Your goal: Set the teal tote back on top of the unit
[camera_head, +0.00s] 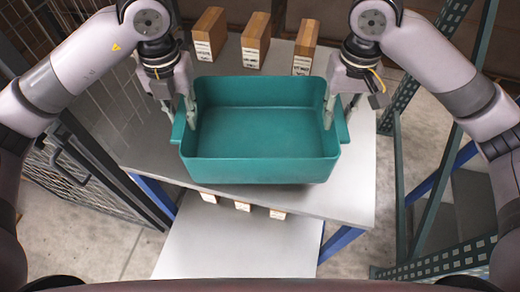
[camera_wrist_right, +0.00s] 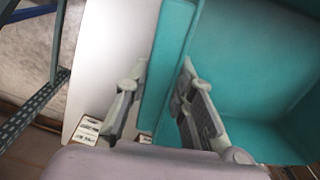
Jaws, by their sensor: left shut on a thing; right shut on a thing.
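The teal tote (camera_head: 262,170) is an empty open bin, upright over the top surface of the unit (camera_head: 345,190) in the head view. I cannot tell whether its bottom touches that surface. My left gripper (camera_head: 181,112) is shut on the tote's left side wall at the rim. My right gripper (camera_head: 340,112) is shut on its right side wall. In the right wrist view, the tote's wall and rim (camera_wrist_right: 172,65) pass between the two fingers of my right gripper (camera_wrist_right: 155,100), with one finger inside the tote and one outside.
Several wooden blocks with white labels, such as one at the back (camera_head: 256,42), stand behind the tote. A lower shelf (camera_head: 240,248) juts out below with labelled blocks (camera_head: 242,206). A mesh gate (camera_head: 75,165) is at left, a green rack (camera_head: 440,200) at right.

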